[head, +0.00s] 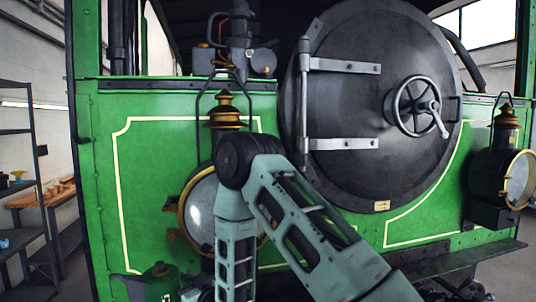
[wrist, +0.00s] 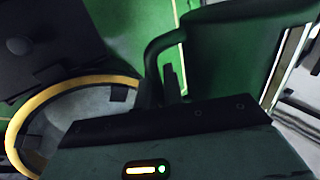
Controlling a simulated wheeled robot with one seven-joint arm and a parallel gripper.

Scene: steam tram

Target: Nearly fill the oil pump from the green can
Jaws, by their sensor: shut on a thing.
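The green can (head: 160,284) shows at the bottom left in the head view, with a spout to the left; its lower part is cut off. In the wrist view the can (wrist: 228,48) fills the upper right, and its curved handle runs down to my gripper (wrist: 172,84). My gripper is shut on the can; the fingertips are mostly hidden behind the gripper body. A dark fitting with pipes and small brass and red parts (head: 240,50) stands on the ledge above the green front. It may be the oil pump; I cannot tell its oil level.
A brass-rimmed lamp (head: 201,212) is behind my arm, and its rim is close in the wrist view (wrist: 20,132). The black round door (head: 350,100) has a handwheel (head: 414,105). A second lamp (head: 518,178) hangs at right. Shelves (head: 30,180) stand at far left.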

